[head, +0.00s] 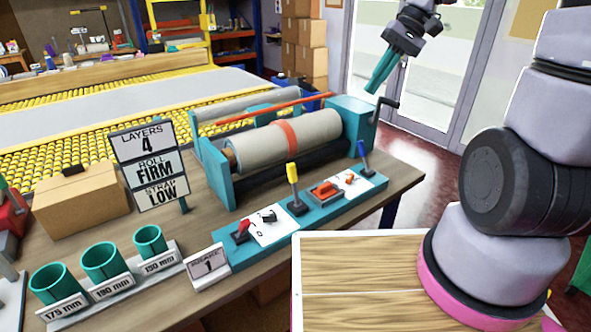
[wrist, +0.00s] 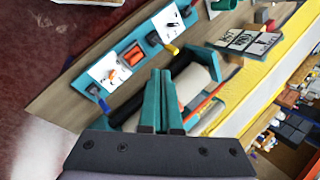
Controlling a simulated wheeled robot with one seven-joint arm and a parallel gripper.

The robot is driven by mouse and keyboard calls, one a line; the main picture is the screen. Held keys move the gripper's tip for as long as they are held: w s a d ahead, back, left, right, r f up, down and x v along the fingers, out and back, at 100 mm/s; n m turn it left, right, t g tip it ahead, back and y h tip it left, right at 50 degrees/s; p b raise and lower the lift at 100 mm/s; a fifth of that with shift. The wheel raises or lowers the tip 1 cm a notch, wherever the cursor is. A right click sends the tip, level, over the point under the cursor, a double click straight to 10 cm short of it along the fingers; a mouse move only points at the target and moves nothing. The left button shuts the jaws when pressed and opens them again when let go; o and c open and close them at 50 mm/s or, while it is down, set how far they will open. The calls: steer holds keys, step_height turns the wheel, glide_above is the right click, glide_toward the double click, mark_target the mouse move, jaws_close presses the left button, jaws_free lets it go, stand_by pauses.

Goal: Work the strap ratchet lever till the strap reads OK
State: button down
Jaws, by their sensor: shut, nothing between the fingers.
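The sign (head: 150,165) in the head view reads LAYERS 4, ROLL FIRM, STRAP LOW. An orange strap (head: 287,138) goes around the grey roll (head: 265,140) in the teal winding frame. The orange ratchet (head: 326,189) sits on the teal panel in front of the roll, and it also shows in the wrist view (wrist: 132,56). Which part of it is the lever is too small to tell. My gripper (head: 376,85) is shut and empty, with teal fingers, raised above the right end of the frame near the black crank (head: 388,100). Its fingers (wrist: 162,78) point toward the roll in the wrist view.
A yellow-knobbed lever (head: 293,182) and a blue-knobbed lever (head: 362,154) stand on either side of the ratchet. A red switch (head: 242,230) is further left. Teal ring gauges (head: 103,262) and a cardboard box (head: 82,200) occupy the table's left. Air right of the table is clear.

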steer(key=w+a+f+n+g+y, duration=0.1)
steer(key=w+a+f+g+y, duration=0.1)
steer(key=f, duration=0.4)
steer(key=w+a+f+g+y, duration=0.2)
steer(key=w+f, duration=0.1)
steer(key=f, duration=0.2)
steer(key=y, duration=0.6)
glide_toward(295, 169)
steer(key=w+f, duration=0.2)
steer(key=shift+w+d+f, duration=0.1)
steer(key=shift+w+f, duration=0.05)
steer(key=shift+w, duration=0.15)
steer(key=x, duration=1)
steer(key=shift+r, duration=0.2)
